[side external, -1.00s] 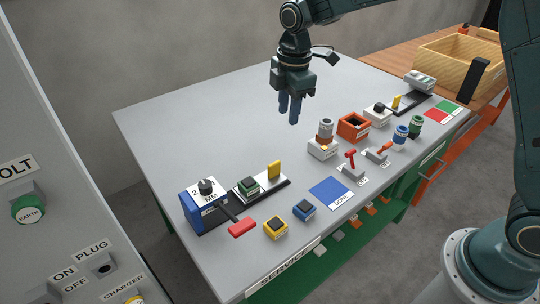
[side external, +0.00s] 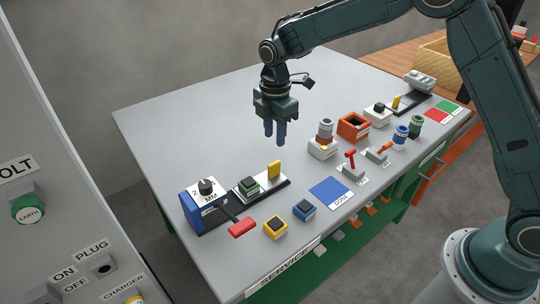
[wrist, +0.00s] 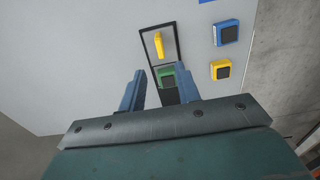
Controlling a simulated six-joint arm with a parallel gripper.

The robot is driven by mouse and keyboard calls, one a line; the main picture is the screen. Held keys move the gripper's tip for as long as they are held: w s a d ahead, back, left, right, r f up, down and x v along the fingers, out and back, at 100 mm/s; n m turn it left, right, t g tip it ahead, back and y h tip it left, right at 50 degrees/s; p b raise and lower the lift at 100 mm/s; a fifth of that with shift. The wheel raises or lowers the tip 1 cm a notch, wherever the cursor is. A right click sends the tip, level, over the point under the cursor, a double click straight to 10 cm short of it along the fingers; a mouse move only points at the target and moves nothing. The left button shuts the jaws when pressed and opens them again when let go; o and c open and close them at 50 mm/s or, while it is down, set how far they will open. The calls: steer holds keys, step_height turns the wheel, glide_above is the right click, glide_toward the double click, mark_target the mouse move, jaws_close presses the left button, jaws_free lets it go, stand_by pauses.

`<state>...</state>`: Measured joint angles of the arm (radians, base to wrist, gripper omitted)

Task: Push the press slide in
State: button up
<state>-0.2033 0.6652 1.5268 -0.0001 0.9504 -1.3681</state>
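A black slide track (side external: 215,222) lies on the bench's left front, running from a blue "MM" box (side external: 196,212) with a dark knob. A green block (side external: 248,186) sits on the track, and a yellow upright tab (side external: 274,170) stands near its far end. The track also shows in the wrist view (wrist: 177,40), with the yellow tab (wrist: 158,45) and the green block (wrist: 168,76). My gripper (side external: 275,138) hangs in the air above the bench, beyond the tab. In the wrist view, its fingers (wrist: 160,74) are apart and nothing is seen between them in grip.
A second black track (side external: 410,100) with a yellow tab lies at the back right. The rear left of the bench is clear.

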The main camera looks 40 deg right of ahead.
mark_target(274, 163)
step_height(274, 163, down, 11)
steer(key=shift+f, duration=0.1)
stand_by(0.4)
jaws_close()
